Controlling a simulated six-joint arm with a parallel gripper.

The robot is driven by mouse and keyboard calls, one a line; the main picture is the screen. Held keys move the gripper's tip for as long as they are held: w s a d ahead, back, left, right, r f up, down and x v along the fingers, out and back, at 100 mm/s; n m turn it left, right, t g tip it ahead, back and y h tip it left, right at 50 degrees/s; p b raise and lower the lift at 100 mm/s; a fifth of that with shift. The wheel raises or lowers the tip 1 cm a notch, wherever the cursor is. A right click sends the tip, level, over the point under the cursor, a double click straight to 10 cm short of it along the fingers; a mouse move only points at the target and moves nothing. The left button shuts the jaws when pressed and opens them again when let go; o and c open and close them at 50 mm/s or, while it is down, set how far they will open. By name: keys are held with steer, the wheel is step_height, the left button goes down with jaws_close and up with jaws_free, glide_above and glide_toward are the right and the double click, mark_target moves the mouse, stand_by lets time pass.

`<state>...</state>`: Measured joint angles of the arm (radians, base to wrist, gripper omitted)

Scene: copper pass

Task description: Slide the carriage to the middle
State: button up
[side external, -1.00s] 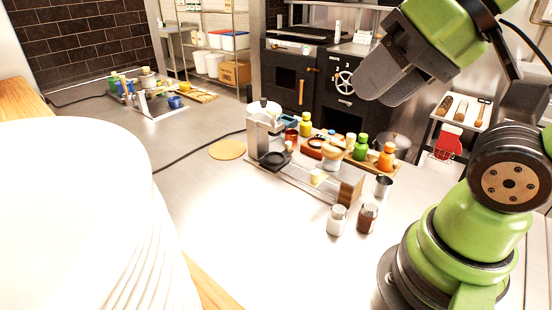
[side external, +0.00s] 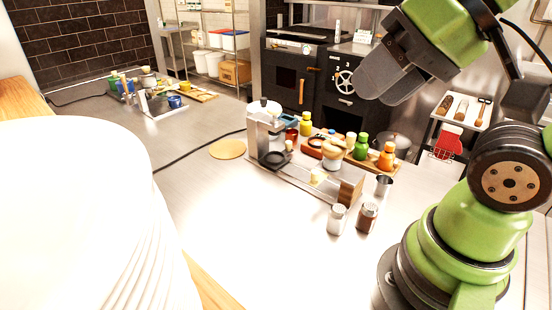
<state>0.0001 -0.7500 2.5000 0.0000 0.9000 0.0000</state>
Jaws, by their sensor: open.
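A slide rig with a long low rail (side external: 310,184) stands on the steel counter, running from a grey metal upright (side external: 262,138) at its left end to a wooden end block (side external: 350,191) at its right. A dark ring-shaped piece (side external: 275,160) sits by the upright, with a small pale knob (side external: 289,146) beside it. Another cream knob (side external: 316,177) shows farther right along the rail. I cannot tell for sure which piece is the carriage. My gripper (side external: 384,97) is at the upper right, apart from the rig and touching nothing. It is open and looks empty.
A glass shaker (side external: 337,220), a brown-filled shaker (side external: 367,218) and a metal cup (side external: 383,186) stand near the rig's right end. A round tan board (side external: 227,149) lies left. A large white object (side external: 75,210) fills the left foreground.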

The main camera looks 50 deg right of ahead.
steer(key=shift+c, duration=1.1)
steer(key=m+g, duration=0.3)
steer(key=m, duration=2.4)
glide_above(290, 142)
steer(key=s+d, duration=0.2)
steer(key=s, duration=0.1)
step_height(290, 142, down, 20)
steer(key=x, duration=1)
steer(key=shift+s+a+f, duration=0.1)
steer(key=shift+s+a, duration=0.05)
steer(key=shift+s, duration=0.2)
steer(key=shift+c, duration=0.4)
